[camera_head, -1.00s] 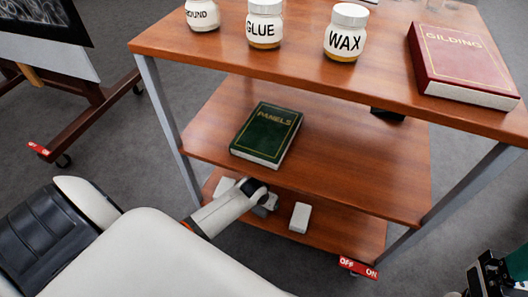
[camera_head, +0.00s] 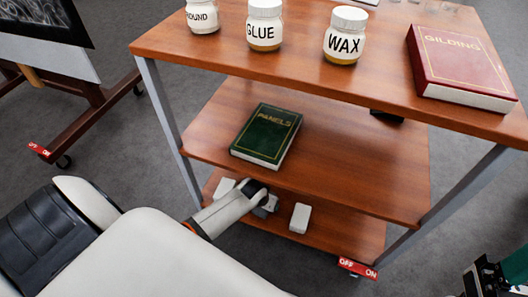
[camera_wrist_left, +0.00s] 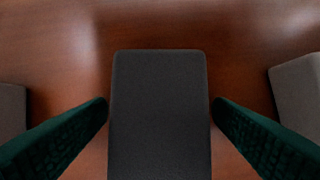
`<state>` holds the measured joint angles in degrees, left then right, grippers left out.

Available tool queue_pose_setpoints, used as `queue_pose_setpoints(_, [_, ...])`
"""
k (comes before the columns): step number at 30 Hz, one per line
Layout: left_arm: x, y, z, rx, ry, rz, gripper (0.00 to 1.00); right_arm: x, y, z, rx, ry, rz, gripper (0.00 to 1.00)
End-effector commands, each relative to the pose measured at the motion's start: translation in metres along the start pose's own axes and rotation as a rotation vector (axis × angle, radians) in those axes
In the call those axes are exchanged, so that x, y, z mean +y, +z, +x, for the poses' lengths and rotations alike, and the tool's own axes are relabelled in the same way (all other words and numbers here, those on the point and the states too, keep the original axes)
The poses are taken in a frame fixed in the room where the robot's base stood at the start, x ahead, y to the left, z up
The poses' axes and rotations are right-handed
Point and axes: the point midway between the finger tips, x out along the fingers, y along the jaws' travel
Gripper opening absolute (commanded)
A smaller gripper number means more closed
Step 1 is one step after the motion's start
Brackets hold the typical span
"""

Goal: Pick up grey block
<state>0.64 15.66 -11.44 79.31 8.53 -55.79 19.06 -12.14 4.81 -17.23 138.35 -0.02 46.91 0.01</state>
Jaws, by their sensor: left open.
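In the left wrist view, a dark grey block (camera_wrist_left: 160,120) lies on the brown wooden shelf. My left gripper (camera_wrist_left: 160,106) is open, with one green finger on each side of this block and a narrow gap at each fingertip. In the head view, my left arm reaches the cart's lowest shelf, and its wrist hides the fingers and most of the block there. My right gripper (camera_head: 488,277) shows only in part at the lower right edge, away from the cart; its jaw opening is unclear.
Paler blocks stand on both sides, left (camera_head: 224,187) and right (camera_head: 300,217). The middle shelf (camera_head: 350,185), bearing a green PANELS book (camera_head: 266,135), overhangs the lowest one. Jars and a red GILDING book (camera_head: 460,62) stand on top. Grey legs bound the cart.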

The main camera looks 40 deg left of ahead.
Motion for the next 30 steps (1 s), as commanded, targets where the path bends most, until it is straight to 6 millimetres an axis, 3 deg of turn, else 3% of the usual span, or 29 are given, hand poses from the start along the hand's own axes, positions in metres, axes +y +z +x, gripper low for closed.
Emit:
queue_pose_setpoints(1, [0.000,0.000,0.000,0.000,0.000,0.000,0.72,0.000,0.000,0.000,0.000,0.001,0.000,0.71])
queue_pose_setpoints(9, [0.000,0.000,0.000,0.000,0.000,0.000,0.28,0.000,0.000,0.000,-0.001,0.006,0.000,0.71])
queue_pose_setpoints(23, [0.001,0.002,-0.003,-0.002,0.001,0.001,0.28,0.001,-0.003,-0.004,0.002,0.010,-0.001,0.71])
queue_pose_setpoints(25, [0.001,0.005,-0.012,0.000,0.001,0.000,0.28,0.000,-0.001,0.008,-0.013,0.009,-0.003,0.71])
queue_pose_setpoints(29, [0.001,0.011,-0.025,-0.001,0.001,-0.001,0.28,0.000,0.003,0.001,0.031,-0.012,0.002,0.71])
queue_pose_setpoints(30, [0.000,-0.002,-0.026,0.005,0.000,0.000,0.28,0.000,0.004,-0.001,0.039,-0.015,0.004,0.71])
